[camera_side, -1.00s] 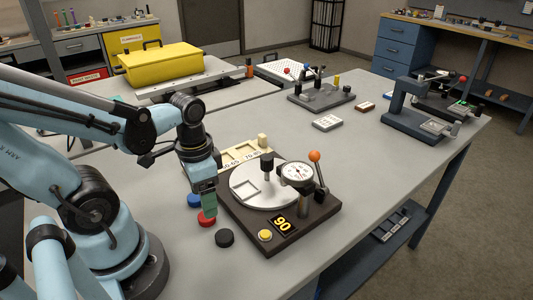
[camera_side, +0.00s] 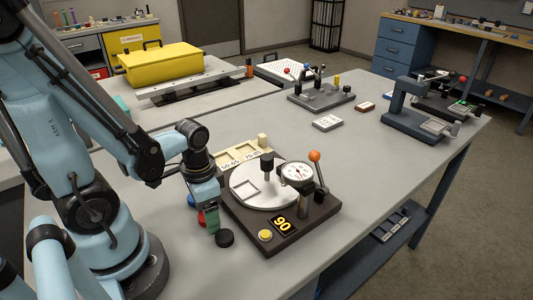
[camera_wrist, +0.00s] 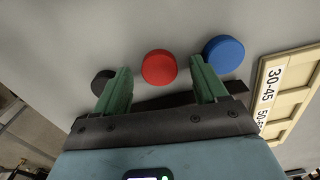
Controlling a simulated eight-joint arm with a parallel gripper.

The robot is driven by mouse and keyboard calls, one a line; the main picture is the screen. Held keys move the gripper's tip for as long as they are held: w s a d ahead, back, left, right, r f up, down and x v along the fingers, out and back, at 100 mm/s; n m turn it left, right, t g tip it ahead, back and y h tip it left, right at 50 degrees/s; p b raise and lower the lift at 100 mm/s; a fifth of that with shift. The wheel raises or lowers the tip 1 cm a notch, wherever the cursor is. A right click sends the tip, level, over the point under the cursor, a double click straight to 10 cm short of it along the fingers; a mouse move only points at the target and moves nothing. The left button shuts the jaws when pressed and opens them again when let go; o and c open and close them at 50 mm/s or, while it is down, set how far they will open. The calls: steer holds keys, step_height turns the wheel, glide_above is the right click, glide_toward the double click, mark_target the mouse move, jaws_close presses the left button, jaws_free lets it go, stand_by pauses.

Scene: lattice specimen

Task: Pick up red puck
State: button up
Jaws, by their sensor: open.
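The red puck (camera_side: 202,219) lies on the grey table, left of the dark gauge fixture, and is partly hidden behind my gripper in the side view. My gripper (camera_side: 212,223) is low over the table beside it. In the wrist view the red puck (camera_wrist: 159,67) shows whole, between and slightly beyond the tips of my two green fingers (camera_wrist: 160,72). The fingers are open and empty, with a gap on each side of the puck. I cannot tell whether a fingertip touches the table.
A blue puck (camera_wrist: 224,53) lies near the right finger and a black puck (camera_wrist: 103,81) near the left finger. The gauge fixture (camera_side: 290,237) and a cream sorting tray (camera_side: 228,157) stand close by. The table right of the fixture is mostly clear.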

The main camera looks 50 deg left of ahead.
steer(key=shift+f, duration=0.1)
steer(key=shift+c, duration=0.5)
steer(key=c, duration=1)
steer(key=shift+r, duration=0.2)
steer(key=shift+c, duration=0.2)
